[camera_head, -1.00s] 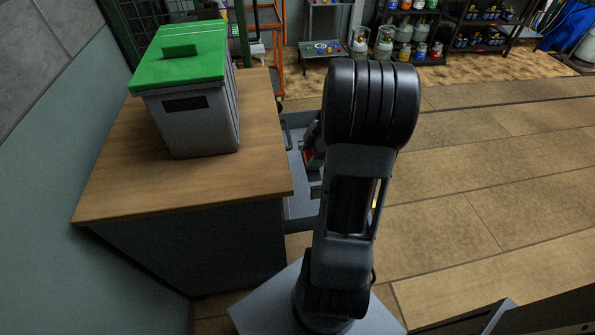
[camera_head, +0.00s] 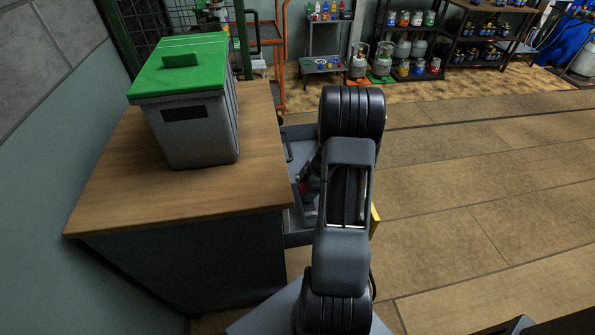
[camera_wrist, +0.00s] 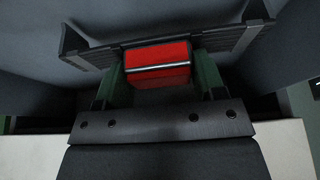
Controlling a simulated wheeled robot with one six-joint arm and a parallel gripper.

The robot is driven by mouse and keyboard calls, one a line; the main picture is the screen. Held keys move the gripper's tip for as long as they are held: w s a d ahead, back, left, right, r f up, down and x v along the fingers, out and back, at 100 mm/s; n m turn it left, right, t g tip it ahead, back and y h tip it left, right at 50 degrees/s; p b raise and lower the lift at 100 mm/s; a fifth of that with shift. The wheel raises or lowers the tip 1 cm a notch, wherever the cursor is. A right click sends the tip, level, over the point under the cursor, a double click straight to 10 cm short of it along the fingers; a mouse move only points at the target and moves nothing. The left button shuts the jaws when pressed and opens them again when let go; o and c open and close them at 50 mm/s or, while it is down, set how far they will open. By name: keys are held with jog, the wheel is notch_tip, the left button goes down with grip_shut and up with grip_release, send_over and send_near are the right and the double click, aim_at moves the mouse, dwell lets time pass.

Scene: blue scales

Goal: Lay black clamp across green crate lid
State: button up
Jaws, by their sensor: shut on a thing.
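The green crate lid (camera_head: 200,58) lies on a grey crate (camera_head: 199,130) on the wooden worktop at left in the head view. My gripper (camera_wrist: 162,66) has green fingers on either side of a red block in the wrist view. This red part sits against a dark bar with angled ends, which I take to be the black clamp (camera_wrist: 222,48). My gripper is shut on it, inside or just over the open grey drawer. In the head view my arm hides most of the gripper and clamp. The lid carries nothing but its own raised green handle.
The wooden worktop (camera_head: 115,195) has bare room in front of the crate. The open drawer (camera_head: 297,225) juts out at its right side. A wall borders the worktop at left. An orange trolley (camera_head: 281,60) and shelves of gas cylinders stand behind. The floor at right is clear.

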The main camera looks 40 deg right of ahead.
jog(key=w, duration=0.2)
jog(key=w+d, duration=0.1)
jog(key=w, duration=0.3)
jog(key=shift+d, duration=0.4)
jog(key=shift+w+d+f, duration=0.2)
jog(key=shift+w+d, duration=0.05)
jog(key=shift+w, duration=0.55)
jog(key=shift+w+d+f, duration=0.15)
jog(key=shift+w+d, duration=0.1)
jog(key=shift+w, duration=0.55)
jog(key=shift+b, duration=0.3)
jog(key=shift+f+b, duration=0.3)
jog(key=o, duration=1)
jog(key=shift+r+p, duration=0.25)
jog(key=shift+p, duration=0.3)
jog(key=shift+r+p, duration=0.15)
jog(key=shift+p, duration=0.2)
jog(key=v, duration=1.3)
jog(key=shift+p, duration=0.45)
